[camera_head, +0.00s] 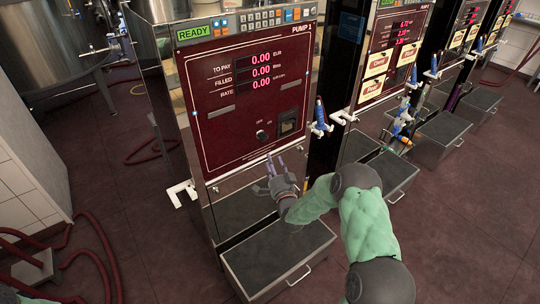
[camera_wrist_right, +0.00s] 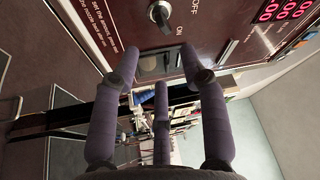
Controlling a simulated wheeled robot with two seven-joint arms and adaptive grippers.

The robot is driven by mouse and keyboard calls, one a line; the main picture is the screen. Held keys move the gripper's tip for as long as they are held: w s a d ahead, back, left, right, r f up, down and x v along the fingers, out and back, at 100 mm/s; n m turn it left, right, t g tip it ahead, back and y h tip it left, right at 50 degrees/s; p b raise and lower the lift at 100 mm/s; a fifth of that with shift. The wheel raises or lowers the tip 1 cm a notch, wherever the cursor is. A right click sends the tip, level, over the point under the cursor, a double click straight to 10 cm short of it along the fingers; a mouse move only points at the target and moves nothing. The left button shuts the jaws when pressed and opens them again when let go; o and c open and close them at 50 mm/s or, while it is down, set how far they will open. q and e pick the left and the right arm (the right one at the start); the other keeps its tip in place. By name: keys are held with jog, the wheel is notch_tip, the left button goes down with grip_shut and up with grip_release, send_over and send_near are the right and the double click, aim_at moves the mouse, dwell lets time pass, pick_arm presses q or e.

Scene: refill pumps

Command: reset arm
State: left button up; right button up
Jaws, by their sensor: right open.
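My right arm reaches in from the lower right in the head view. My right gripper (camera_head: 277,166) is in front of the lower panel of pump 1 (camera_head: 230,130), below the on/off switch (camera_head: 262,135). Its purple fingers are spread and hold nothing. In the right wrist view the fingers (camera_wrist_right: 160,85) are apart, with the pump panel (camera_wrist_right: 225,45) beyond them. Whether a finger touches the panel cannot be told. My left gripper is not in view.
A grey drawer-like tray (camera_head: 280,255) stands below pump 1. Further pumps with blue nozzles (camera_head: 320,115) stand to the right. Steel tanks (camera_head: 60,35) and red hoses (camera_head: 90,240) are at the left. The floor (camera_head: 470,220) at the right front is clear.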

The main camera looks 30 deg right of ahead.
jog(key=shift+s+a+f, duration=0.1)
jog(key=shift+s+a, duration=0.05)
jog(key=shift+s, duration=0.3)
jog(key=s+a+f+n+g+y+p, duration=0.1)
jog(key=s+a+f+n+g+y, duration=0.3)
jog(key=a+f, duration=0.55)
jog(key=s+a+f+n+g+y, duration=0.2)
jog(key=s+a+f+g, duration=0.25)
jog(key=a+f, duration=0.5)
jog(key=s+a+f+n+g+y, duration=0.1)
jog(key=s+a+f+n+g, duration=0.1)
jog(key=s, duration=0.6)
jog(key=s+a+f+n+g+y, duration=0.1)
jog(key=s+a+f+n+g, duration=0.1)
jog(key=s+a+g, duration=0.3)
jog(key=s+a+f+n+g+y+p, duration=0.1)
jog(key=s+a+f+n+g, duration=0.2)
jog(key=s, duration=0.8)
jog(key=shift+a+f+g, duration=0.35)
jog(key=shift+a+f, duration=0.3)
jog(key=shift+a, duration=0.2)
